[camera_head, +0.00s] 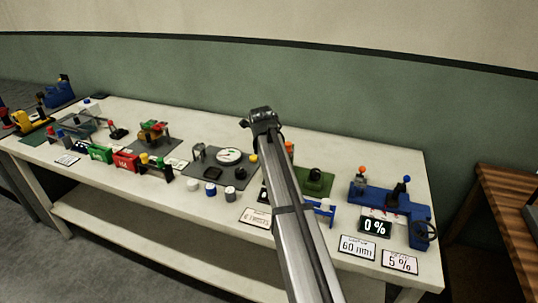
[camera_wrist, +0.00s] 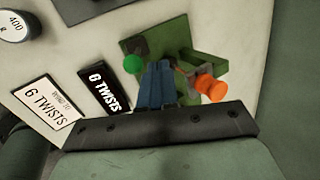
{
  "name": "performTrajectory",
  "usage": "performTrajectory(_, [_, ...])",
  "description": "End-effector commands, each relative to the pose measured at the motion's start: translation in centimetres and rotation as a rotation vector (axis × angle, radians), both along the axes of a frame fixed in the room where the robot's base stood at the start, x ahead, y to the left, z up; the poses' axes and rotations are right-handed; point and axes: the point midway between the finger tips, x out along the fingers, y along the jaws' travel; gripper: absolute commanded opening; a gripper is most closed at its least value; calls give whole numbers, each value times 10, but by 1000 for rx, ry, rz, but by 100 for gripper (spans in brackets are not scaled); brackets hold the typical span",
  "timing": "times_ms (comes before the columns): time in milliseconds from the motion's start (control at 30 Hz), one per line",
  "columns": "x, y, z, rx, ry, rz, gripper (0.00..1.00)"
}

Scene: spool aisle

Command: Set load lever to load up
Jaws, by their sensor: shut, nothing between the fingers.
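No lever in view carries a readable "load" label, so I cannot tell which one is the load lever. On the blue device (camera_head: 385,199) at the table's right end, an orange-knobbed lever (camera_head: 362,171) and a dark-blue-knobbed lever (camera_head: 405,181) stand up. In the wrist view, a green device (camera_wrist: 212,67) has an orange knob (camera_wrist: 212,88) and a green ball knob (camera_wrist: 133,63). My gripper (camera_wrist: 157,68) is shut and empty, its fingers appearing between these two knobs. Contact cannot be told.
The blue device has a handwheel (camera_head: 424,232) and a "0 %" display (camera_head: 375,226). Cards reading "60 mm" (camera_head: 357,247) and "5 %" (camera_head: 399,261) lie in front. A "6 TWISTS" display (camera_wrist: 104,91) and card (camera_wrist: 49,114) are beside the green device. Several other devices crowd the table's left.

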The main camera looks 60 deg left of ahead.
Motion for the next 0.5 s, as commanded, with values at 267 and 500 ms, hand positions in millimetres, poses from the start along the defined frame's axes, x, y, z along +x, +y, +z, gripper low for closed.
performTrajectory(267, [2,2,4,0,0,0,0])
performTrajectory(500, [19,12,33,1,0,-1,0])
